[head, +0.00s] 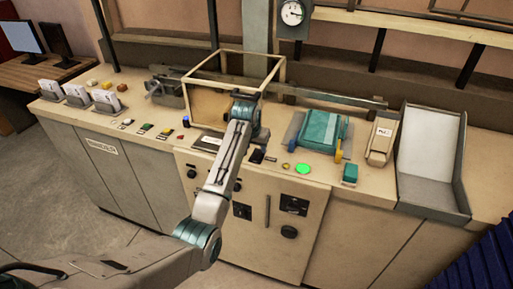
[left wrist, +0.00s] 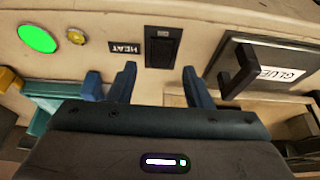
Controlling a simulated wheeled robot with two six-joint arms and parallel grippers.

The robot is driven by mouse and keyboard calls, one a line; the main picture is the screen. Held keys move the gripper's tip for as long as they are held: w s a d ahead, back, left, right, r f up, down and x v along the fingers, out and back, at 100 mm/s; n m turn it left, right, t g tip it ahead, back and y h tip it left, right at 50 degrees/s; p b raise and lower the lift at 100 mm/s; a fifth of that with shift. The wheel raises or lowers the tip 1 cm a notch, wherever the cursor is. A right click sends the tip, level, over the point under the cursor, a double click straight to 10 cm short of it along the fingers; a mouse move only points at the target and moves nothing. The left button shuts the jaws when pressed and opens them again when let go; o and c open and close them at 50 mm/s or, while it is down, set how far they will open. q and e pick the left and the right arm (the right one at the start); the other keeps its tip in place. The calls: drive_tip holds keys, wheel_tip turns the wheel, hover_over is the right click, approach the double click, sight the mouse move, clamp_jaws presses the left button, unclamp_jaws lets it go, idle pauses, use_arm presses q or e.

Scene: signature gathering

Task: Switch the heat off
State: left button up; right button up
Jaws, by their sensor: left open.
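The heat switch (left wrist: 162,47) is a black rocker in a dark frame, beside a black label reading HEAT (left wrist: 127,48). In the head view the switch (head: 257,156) sits on the bench top near its front edge. Its on or off position cannot be told. My left gripper (left wrist: 159,72) is open and empty, its two blue fingers spread just short of the switch and to either side of it, seemingly apart from it. In the head view my left arm reaches over the bench and its fingers are hard to make out. My right gripper is not in view.
A lit green button (head: 303,169) and a small yellow button (head: 285,166) lie near the switch. A GLUE plate (left wrist: 283,73) with a black lever is on the other side. A teal device (head: 320,131) and an open box frame (head: 190,82) stand behind.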

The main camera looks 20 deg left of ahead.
sight(257, 154)
use_arm(q)
drive_tip(key=shift+p+x, duration=0.45)
drive_tip(key=shift+x, duration=1.7)
